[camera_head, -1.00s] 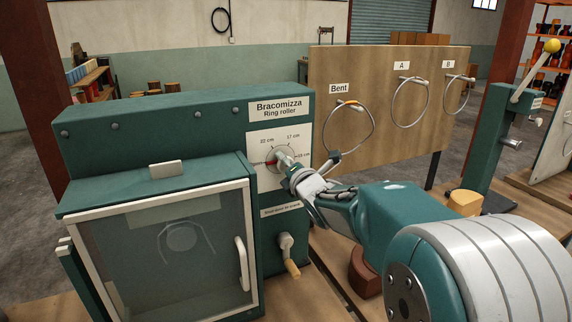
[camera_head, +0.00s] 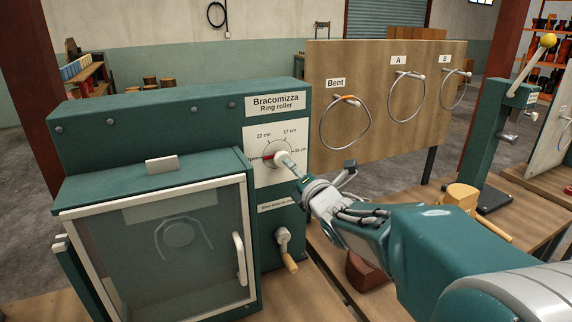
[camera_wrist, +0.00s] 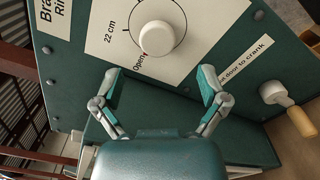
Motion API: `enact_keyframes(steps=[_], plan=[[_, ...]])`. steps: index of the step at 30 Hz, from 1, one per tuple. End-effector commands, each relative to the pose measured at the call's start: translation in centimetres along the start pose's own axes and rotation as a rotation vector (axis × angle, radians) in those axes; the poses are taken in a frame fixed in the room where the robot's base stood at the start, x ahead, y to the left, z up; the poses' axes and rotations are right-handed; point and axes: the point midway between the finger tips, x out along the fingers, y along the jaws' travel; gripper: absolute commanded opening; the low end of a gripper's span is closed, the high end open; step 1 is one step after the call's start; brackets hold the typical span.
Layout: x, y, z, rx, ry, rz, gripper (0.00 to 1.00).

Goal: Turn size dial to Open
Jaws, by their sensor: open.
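The size dial is a round white knob on a white scale plate, on the front of the green ring roller. It shows in the head view (camera_head: 285,160) and at the top of the wrist view (camera_wrist: 157,37). Its red mark lies beside the word "Open" in the wrist view, and points left in the head view. My gripper (camera_wrist: 160,80) is open and empty, with its two fingers apart below the knob in the wrist view. In the head view my gripper (camera_head: 326,182) is right of and below the knob, clear of it.
The roller's glazed door (camera_head: 180,245) is shut, with a white handle (camera_head: 240,259). A crank (camera_head: 285,248) sits below the dial. A board with hanging rings (camera_head: 385,105) stands behind at right.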

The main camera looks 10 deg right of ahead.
Motion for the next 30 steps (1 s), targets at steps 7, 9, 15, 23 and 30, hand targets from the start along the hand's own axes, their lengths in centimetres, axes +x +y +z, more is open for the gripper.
enact_keyframes(steps=[7,9,15,23,30], plan=[[-3.9,0.0,0.0,-0.001,-0.001,-0.001,0.93],[-4.4,-0.1,0.0,0.000,-0.001,-0.002,0.93],[-4.8,-0.1,-0.1,0.001,0.001,-0.002,0.93],[-5.1,-0.1,0.0,0.046,-0.010,-0.029,0.93],[-9.0,-1.5,0.1,0.512,-0.136,-0.272,0.93]])
